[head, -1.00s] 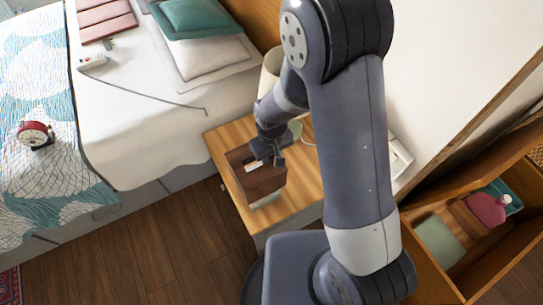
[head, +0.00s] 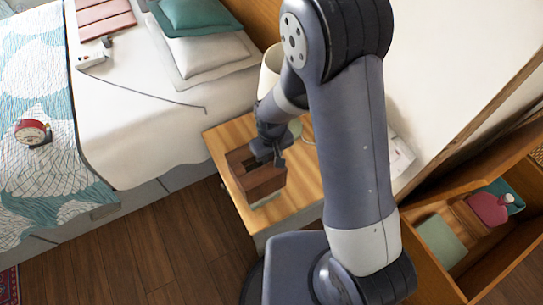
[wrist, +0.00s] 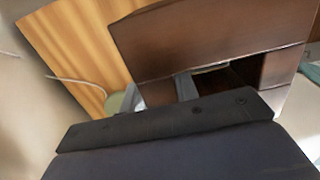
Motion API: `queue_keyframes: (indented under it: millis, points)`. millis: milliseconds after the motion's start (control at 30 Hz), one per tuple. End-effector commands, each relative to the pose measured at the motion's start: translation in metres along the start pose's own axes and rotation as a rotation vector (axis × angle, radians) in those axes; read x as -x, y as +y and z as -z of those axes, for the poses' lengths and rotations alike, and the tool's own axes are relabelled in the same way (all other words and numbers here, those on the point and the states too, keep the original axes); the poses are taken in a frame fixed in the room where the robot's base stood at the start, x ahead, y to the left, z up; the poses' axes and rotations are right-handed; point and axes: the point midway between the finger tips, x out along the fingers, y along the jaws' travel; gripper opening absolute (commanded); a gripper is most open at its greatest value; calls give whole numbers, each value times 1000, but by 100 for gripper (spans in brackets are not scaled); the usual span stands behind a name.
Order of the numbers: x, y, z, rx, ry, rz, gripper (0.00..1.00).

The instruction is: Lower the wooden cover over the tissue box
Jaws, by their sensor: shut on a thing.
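The brown wooden cover (head: 262,188) is over the front part of the bedside table's wooden top (head: 298,185), in the head view. It is an open-topped box shape with a dark opening. My gripper (head: 268,158) is shut on the cover's upper wall at the far right side. The cover fills much of the wrist view (wrist: 205,38), with a grey finger (wrist: 185,86) against it. A thin pale strip (head: 267,203) shows under the cover's lower edge, likely the tissue box; the rest of it is hidden.
A pale lamp-like object (head: 271,62) stands at the table's back, with a green round item (head: 296,127) near my gripper. The bed (head: 140,130) is to the left. An open wooden drawer (head: 470,235) with several items is at right.

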Motion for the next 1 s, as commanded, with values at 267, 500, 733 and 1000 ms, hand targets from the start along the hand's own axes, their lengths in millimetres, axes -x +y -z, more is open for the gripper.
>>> queue_keyframes:
  millis: [267, 500, 733, 1000]
  points:
    - [-8, 0, 0, 0, 0, 0, 0]
    - [-14, 0, 0, 0, 0, 0, 0]
    - [-17, 0, 0, 0, 0, 0, 0]
    - [-16, 0, 0, 0, 1, 0, 0]
